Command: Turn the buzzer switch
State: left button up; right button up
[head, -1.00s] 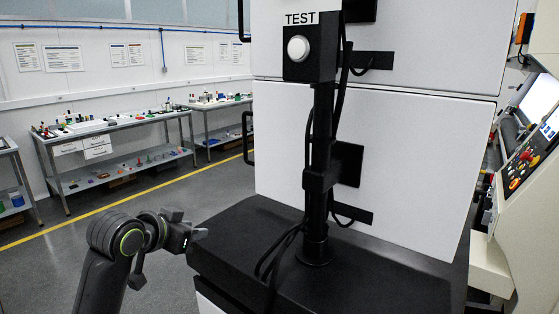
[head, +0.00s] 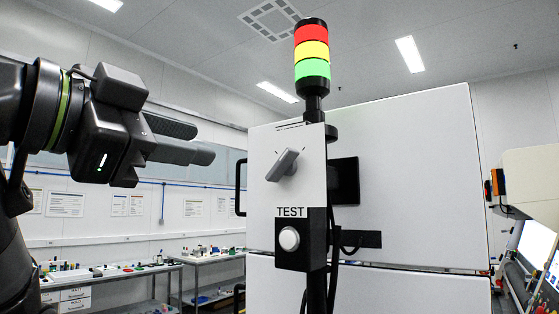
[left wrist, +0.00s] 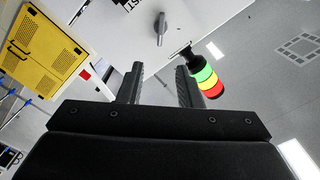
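The buzzer switch (head: 284,164) is a grey bar-shaped knob on a white panel (head: 311,186), tilted with its upper end to the right. Small marks surround it. It also shows in the left wrist view (left wrist: 161,29), ahead of my fingers. My left gripper (head: 203,143) is raised to the left of the panel, apart from the switch, with its fingers pointing toward it. In the left wrist view the two fingers (left wrist: 157,68) are spread with nothing between them. My right gripper is in neither current view.
A red, yellow and green light tower (head: 312,58) stands just above the panel. A round white button (head: 289,239) under the TEST label sits below the switch. A large white cabinet (head: 415,175) is behind. A yellow cabinet (left wrist: 42,48) shows in the left wrist view.

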aim_at(280, 161)
pick_arm(q)
jog(key=p+x, duration=0.4)
jog(key=x, duration=0.4)
jog(key=p+x, duration=0.4)
jog(key=x, duration=0.4)
jog(key=shift+w+d+r, duration=0.1)
jog(key=shift+r, duration=0.1)
jog(key=shift+w+d+f, duration=0.1)
jog(key=shift+w+d, duration=0.25)
jog(key=shift+w, duration=0.1)
grip_shut()
